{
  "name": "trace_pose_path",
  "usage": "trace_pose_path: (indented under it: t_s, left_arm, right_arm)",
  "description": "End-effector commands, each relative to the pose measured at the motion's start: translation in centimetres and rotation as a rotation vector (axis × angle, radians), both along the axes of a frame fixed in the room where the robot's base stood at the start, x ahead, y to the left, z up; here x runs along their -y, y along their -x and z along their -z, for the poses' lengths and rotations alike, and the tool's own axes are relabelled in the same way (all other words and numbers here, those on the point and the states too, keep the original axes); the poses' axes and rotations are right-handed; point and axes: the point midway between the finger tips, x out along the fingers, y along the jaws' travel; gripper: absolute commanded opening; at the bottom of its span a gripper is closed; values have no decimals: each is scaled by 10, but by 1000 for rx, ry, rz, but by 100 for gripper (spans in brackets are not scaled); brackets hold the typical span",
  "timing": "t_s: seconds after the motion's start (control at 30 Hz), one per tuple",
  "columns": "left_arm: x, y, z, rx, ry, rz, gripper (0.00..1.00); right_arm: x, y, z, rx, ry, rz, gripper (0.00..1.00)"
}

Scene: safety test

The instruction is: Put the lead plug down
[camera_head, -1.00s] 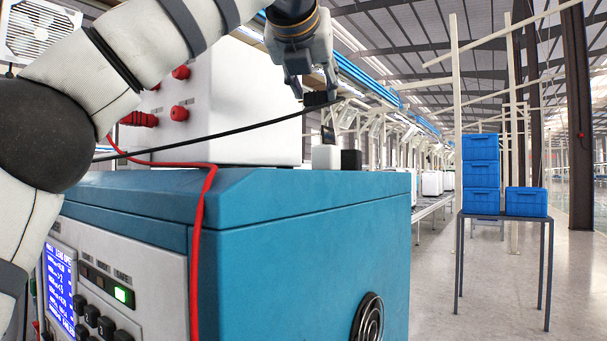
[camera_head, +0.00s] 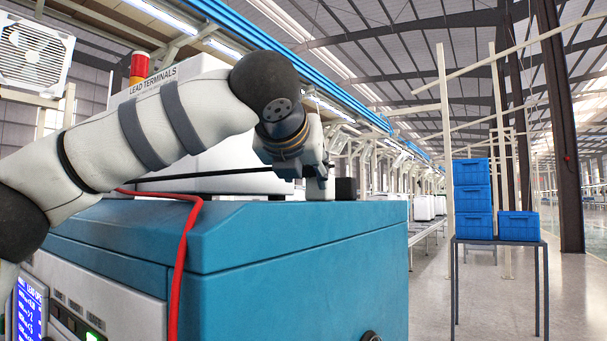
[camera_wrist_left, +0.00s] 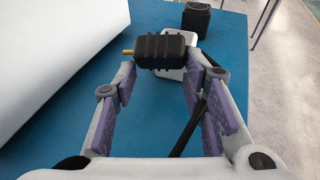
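My left gripper (camera_head: 312,170) is low over the blue cabinet top, pointing down by the white block (camera_head: 321,187). In the left wrist view the lead plug (camera_wrist_left: 165,50), a black ribbed body with a gold pin pointing left, spans the gap between the purple-padded fingertips (camera_wrist_left: 163,68). In the head view the plug is hidden by the gripper. My right gripper is not in view.
A black block (camera_head: 346,188) stands beside the white block. The white lead-terminals box (camera_head: 215,155) stands behind my arm. A red lead (camera_head: 182,250) hangs over the front of the blue cabinet (camera_head: 300,240). Blue crates (camera_head: 473,185) sit on a table at right.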

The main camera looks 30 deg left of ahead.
Motion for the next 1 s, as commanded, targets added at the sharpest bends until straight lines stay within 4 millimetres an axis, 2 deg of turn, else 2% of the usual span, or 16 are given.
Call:
trace_pose_path:
  t_s: [0.03,0.1,0.43,0.57,0.8,1.0]
  left_arm:
    - [-1,-6,14,-30,-1,-4,47]
    - [-1,-6,12,-27,-1,-3,59]
    - [1,1,3,-11,-1,-1,59]
    - [9,26,-6,-7,-4,1,59]
    - [27,84,-25,-5,-4,0,59]
    - [35,106,-31,-9,-3,0,59]
  right_arm:
    - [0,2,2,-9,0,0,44]
    - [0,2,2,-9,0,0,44]
    - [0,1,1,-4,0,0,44]
    - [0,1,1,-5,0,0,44]
    - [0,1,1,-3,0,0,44]
    - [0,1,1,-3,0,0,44]
